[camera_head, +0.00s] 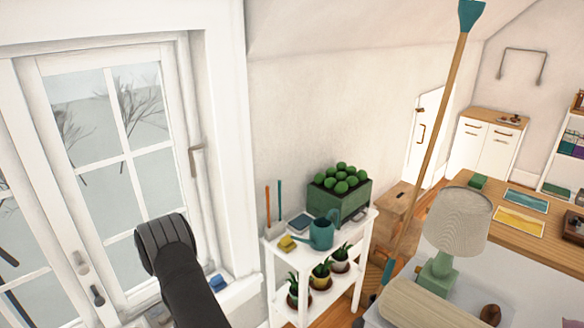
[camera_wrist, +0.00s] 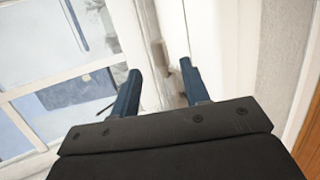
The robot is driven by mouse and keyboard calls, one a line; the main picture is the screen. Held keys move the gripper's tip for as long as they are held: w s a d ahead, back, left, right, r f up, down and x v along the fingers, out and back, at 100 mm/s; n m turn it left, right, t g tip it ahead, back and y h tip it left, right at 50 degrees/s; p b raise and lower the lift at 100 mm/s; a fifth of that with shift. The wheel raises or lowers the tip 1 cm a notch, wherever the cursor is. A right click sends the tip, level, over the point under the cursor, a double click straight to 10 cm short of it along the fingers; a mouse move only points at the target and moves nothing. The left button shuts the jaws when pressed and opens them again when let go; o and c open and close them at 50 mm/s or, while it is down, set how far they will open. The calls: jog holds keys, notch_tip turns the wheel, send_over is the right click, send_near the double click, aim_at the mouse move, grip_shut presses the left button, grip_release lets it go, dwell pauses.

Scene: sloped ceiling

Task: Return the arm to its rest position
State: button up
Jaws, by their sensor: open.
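My arm (camera_head: 180,270) rises from the bottom of the head view in front of the window, with its dark joint near the window frame. Beyond the fingers are the white window frame (camera_wrist: 125,30) and glass panes.
A white plant stand (camera_head: 270,262) holds a teal watering can (camera_head: 321,234) and a green planter (camera_head: 325,202). A long wooden pole (camera_head: 431,140) leans upright near a lamp (camera_head: 455,222).

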jog(key=x, duration=0.7)
jog(key=shift+w+f, duration=0.1)
jog(key=shift+w, duration=0.15)
jog(key=v, duration=1.8)
jog(key=x, duration=1.7)
jog(key=shift+w+a+f, duration=0.15)
jog(key=shift+w+a, duration=0.2)
jog(key=shift+w, duration=0.05)
jog(key=shift+r+n+t+h, duration=0.25)
jog(key=shift+r+n+t, duration=0.05)
jog(key=shift+n+t, duration=0.35)
jog(key=shift+r+n+t+h, duration=0.25)
jog(key=shift+r+n+t, duration=0.05)
jog(key=shift+n+t, duration=0.3)
